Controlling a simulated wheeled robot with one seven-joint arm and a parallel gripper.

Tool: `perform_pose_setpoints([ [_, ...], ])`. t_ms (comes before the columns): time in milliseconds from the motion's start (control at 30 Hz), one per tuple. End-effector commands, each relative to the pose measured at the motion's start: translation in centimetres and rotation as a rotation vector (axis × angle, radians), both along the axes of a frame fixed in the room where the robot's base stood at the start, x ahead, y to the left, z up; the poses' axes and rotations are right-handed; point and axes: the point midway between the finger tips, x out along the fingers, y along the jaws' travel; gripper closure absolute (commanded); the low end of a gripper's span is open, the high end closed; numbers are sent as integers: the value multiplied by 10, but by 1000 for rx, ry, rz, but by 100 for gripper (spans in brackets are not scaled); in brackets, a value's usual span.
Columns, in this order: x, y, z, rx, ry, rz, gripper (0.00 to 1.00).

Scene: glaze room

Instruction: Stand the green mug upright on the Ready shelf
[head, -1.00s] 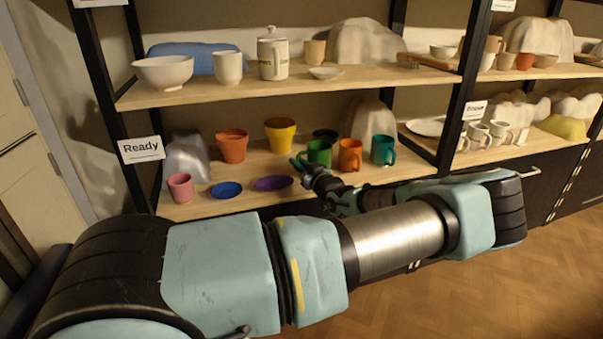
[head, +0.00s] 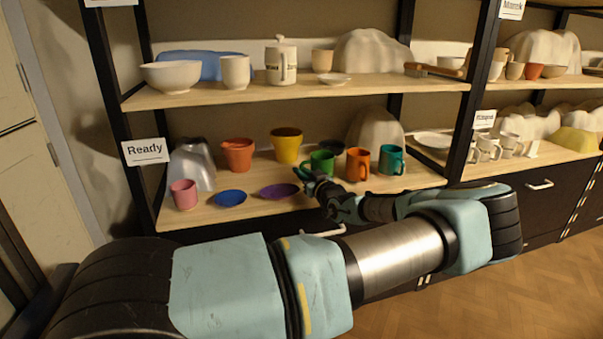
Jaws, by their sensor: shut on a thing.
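The green mug (head: 320,162) is upright at the Ready shelf (head: 240,208), between the yellow cup (head: 286,145) and the orange mug (head: 358,164). My gripper (head: 310,177) is shut on the green mug from the front, at its lower left side. The fingers hide part of the mug. I cannot tell whether its base touches the board. The Ready sign (head: 145,152) hangs on the shelf's left post.
A teal mug (head: 391,160) stands right of the orange one. A purple plate (head: 279,191), blue plate (head: 230,198) and pink cup (head: 184,194) line the front. A dark bowl (head: 327,136) is behind. The upper board (head: 300,93) overhangs.

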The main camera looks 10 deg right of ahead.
Motion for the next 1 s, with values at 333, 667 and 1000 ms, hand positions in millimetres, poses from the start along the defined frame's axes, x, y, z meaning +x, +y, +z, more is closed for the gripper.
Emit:
perform_pose_setpoints([
  [333,0,0,-3,0,-2,0,100],
  [667,0,0,-5,-1,-1,0,72],
  [1000,0,0,-6,0,0,0,50],
])
